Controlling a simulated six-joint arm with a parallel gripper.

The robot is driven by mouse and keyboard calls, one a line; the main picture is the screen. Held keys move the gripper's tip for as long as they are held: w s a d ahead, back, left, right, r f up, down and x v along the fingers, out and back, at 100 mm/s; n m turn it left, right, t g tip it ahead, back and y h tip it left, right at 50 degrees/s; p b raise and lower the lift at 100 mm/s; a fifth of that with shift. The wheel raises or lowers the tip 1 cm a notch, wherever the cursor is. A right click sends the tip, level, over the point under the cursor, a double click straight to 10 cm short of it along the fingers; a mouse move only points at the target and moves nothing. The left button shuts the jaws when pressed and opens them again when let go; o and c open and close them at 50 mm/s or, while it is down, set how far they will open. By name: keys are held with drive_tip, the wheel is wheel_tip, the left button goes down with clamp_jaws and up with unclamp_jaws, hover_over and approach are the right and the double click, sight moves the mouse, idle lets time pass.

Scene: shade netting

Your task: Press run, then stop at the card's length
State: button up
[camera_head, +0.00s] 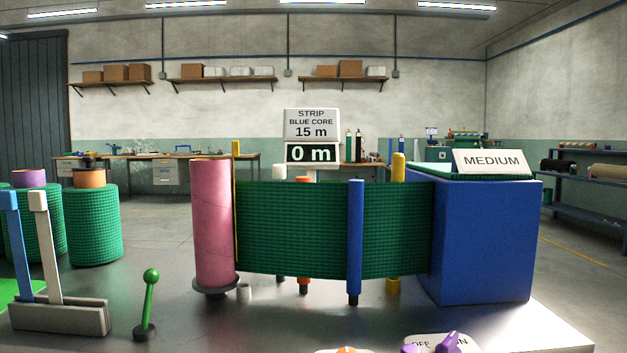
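A card (311,123) at the back centre reads "STRIP BLUE CORE 15 m". The display (311,153) below it reads "0 m". Green netting (295,230) runs upright from a pink core (212,222) on the left, behind a blue roller (355,240), to a blue box (485,240) on the right. At the bottom edge are an orange knob (347,350) and a purple knob (447,343) on a white plate with partly hidden "OFF" and "ON" lettering; the frame cuts both off. I see no button marked run or stop. My gripper is not in view.
A "MEDIUM" card (490,161) stands on the blue box. At left are a blue lever (22,245) and a white lever (46,250) in a grey base, a green-balled lever (148,300) and green netting rolls (95,225). Open table lies between the green-balled lever and the knobs.

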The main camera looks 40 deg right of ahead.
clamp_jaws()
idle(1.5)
